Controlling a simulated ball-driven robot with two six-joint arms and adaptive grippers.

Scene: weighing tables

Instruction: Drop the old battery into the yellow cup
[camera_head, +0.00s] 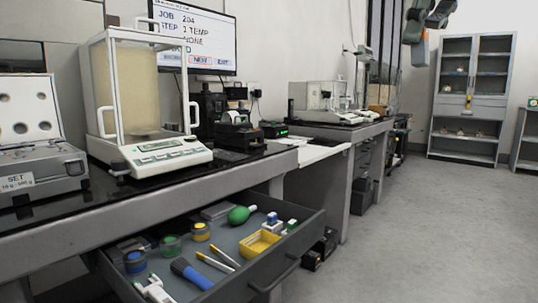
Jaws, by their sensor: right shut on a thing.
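My right gripper (419,24) shows only in part at the top edge, right of centre. The yellow cup (200,232) appears to be the small round one in the open drawer (222,262), beside a green one (170,246) and a blue one (135,262). I cannot pick out the old battery for certain. My left gripper is not in view.
The drawer also holds a yellow box (260,244), a green bulb (241,214) and a blue-handled brush (190,273). A glass-sided balance (165,153) stands on the bench above it. Open floor (425,230) lies to the right, with a cabinet (472,95) behind.

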